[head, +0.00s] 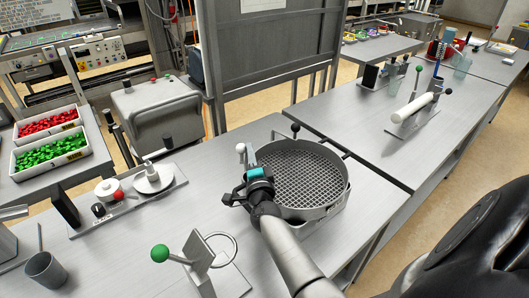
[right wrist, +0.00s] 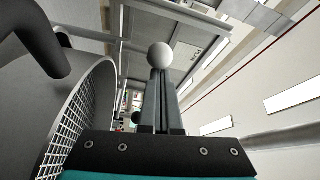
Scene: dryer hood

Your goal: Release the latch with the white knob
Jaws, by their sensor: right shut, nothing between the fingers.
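The white knob (head: 240,148) stands at the left rim of the round dryer hood (head: 338,195), which has a mesh floor. In the right wrist view the white knob (right wrist: 160,55) appears straight beyond the fingertips. My right gripper (head: 249,151) is shut and empty, close beside the knob; whether it touches the knob I cannot tell. Its two grey fingers (right wrist: 161,90) lie together in the right wrist view. The latch below the knob is hidden behind the fingers. My left gripper is not in view.
A black-knobbed lever (head: 295,128) stands at the hood's far rim. A green-knobbed fixture (head: 160,253) is nearer, at the front left. Bare tabletop (head: 205,160) lies left of the hood.

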